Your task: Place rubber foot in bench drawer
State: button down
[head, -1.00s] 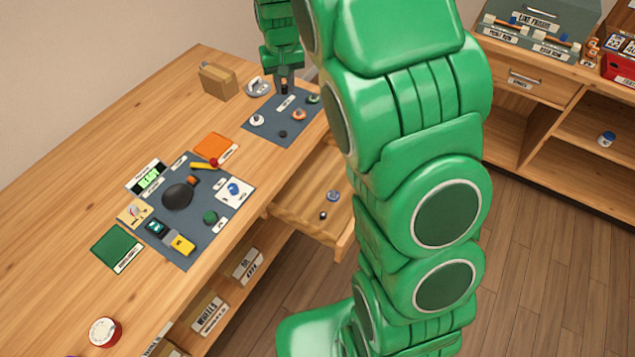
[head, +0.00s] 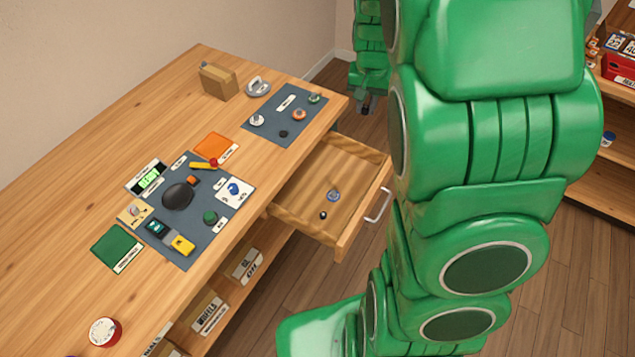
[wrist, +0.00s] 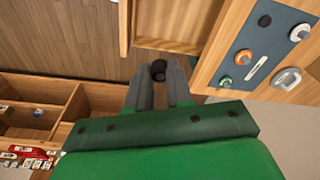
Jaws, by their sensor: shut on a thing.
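My gripper (head: 367,104) hangs past the right end of the bench, beyond the drawer's far corner. In the wrist view my gripper (wrist: 160,70) is shut on a small dark round piece, the rubber foot (wrist: 158,67), held at the fingertips. The foot is too small to make out well in the head view. The bench drawer (head: 350,152) is pulled out and open at the top; a blue-and-grey round part (head: 333,196) and a small dark knob-like part (head: 323,215) lie in it. The drawer (wrist: 185,22) also shows at the top of the wrist view.
The bench (head: 110,130) carries a dark mat (head: 262,135) with several small parts, and another mat (head: 215,225) with phone parts. A drawer handle (head: 378,206) sticks out in front. A shelf unit (head: 585,190) stands at the right; floor lies between.

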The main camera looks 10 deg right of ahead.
aim_at(354, 182)
notch_tip(354, 182, down, 30)
dwell(1.2)
jog(key=c, duration=1)
grip_release()
jog(key=shift+f, duration=0.15)
jog(key=shift+s+r, duration=0.6)
jog(key=shift+r, duration=5.55)
jog(key=s+a+r+n+g, duration=0.1)
jog(key=s+a+r, duration=0.3)
jog(key=s+r, duration=0.3)
jog(key=s+a+r+n, duration=0.1)
jog(key=s+a+r, duration=0.35)
jog(key=r, duration=0.55)
jog(key=s+a+r+n, duration=0.1)
jog(key=s+r, duration=0.2)
jog(key=s, duration=0.4)
jog(key=s+a+r+n+g, duration=0.1)
jog(key=s+r, duration=0.3)
jog(key=s, duration=0.3)
jog(key=s+a+r+g, duration=0.1)
jog(key=s+r, duration=0.2)
jog(key=s, duration=0.3)
jog(key=shift+s+a+r+n+y, duration=0.2)
jog(key=shift+s+r+n+y, duration=0.1)
jog(key=shift+s+n, duration=0.1)
